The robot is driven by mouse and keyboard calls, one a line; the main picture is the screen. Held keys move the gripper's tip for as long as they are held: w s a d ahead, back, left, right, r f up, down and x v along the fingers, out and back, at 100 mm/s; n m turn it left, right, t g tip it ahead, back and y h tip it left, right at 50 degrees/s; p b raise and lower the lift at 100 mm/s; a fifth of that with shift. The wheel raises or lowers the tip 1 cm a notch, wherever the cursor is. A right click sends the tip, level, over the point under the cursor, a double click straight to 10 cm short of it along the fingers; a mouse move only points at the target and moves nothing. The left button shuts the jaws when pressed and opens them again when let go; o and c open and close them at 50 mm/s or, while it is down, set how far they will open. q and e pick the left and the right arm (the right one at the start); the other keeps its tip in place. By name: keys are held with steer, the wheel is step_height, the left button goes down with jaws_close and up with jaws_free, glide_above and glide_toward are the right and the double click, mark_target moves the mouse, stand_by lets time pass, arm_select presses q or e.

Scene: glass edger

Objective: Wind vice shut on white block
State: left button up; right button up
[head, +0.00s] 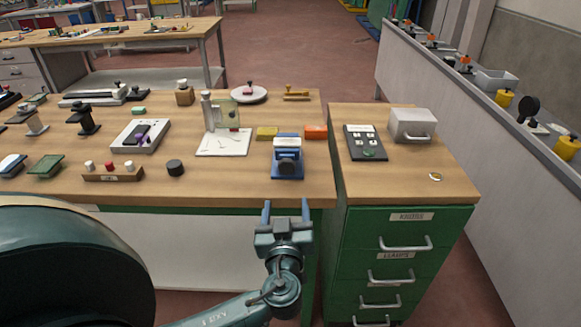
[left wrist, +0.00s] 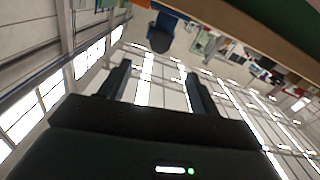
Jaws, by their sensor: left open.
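The blue vice (head: 288,170) stands near the front edge of the wooden bench, with a white block (head: 288,141) at its top. A dark part, perhaps the winding handle, is on its front face. In the left wrist view the blue vice (left wrist: 167,24) shows tilted near the top, with a dark round part (left wrist: 159,42) towards me. My left gripper (head: 286,206) is open and empty, in front of the bench edge and apart from the vice. Its two fingers (left wrist: 156,78) also show in the left wrist view. Whether the jaws touch the block is not clear. My right gripper is not in view.
A yellow block (head: 267,133) and an orange block (head: 316,132) lie behind the vice. A white-based stand (head: 222,143) and a black knob (head: 176,168) are to its left. A green drawer cabinet (head: 400,225) adjoins the bench on the right.

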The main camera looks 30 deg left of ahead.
mark_target(287, 169)
arm_select(q)
steer(key=p+x, duration=0.3)
steer(key=x, duration=1)
steer(key=shift+a+r+p, duration=0.1)
steer(key=shift+a+p, duration=0.05)
steer(key=shift+p, duration=0.15)
steer(key=shift+c, duration=0.4)
steer(key=c, duration=0.9)
